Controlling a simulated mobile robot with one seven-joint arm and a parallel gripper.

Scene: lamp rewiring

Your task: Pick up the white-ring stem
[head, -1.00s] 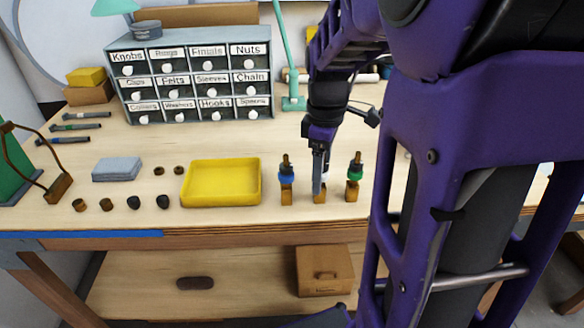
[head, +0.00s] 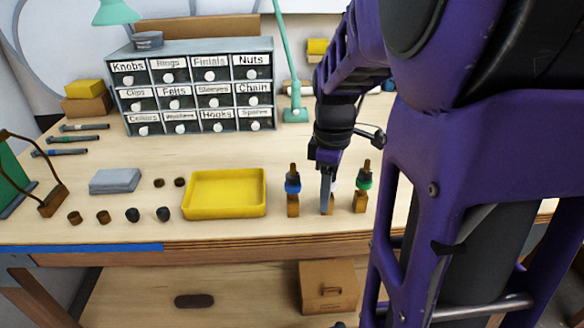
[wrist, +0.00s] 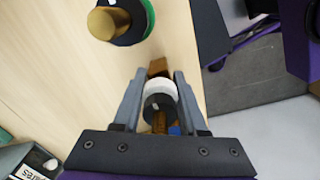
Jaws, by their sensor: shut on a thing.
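The white-ring stem (wrist: 158,88) stands between the fingers of my gripper (wrist: 158,82) in the wrist view, with its white ring and dark part showing. My gripper is shut on it. In the head view my gripper (head: 328,197) points down at the middle wooden block (head: 328,210), and its fingers hide most of the stem. A blue-ring stem (head: 293,184) stands upright to the left of my gripper. A green-ring stem (head: 365,180) stands upright to the right; it also shows at the top of the wrist view (wrist: 120,20).
A yellow tray (head: 225,208) lies left of the stems. A labelled drawer cabinet (head: 200,130) stands behind, with a teal lamp pole (head: 285,60) beside it. Small knobs, a grey pad (head: 116,181) and several tools lie to the left. The table's front edge is close to the stems.

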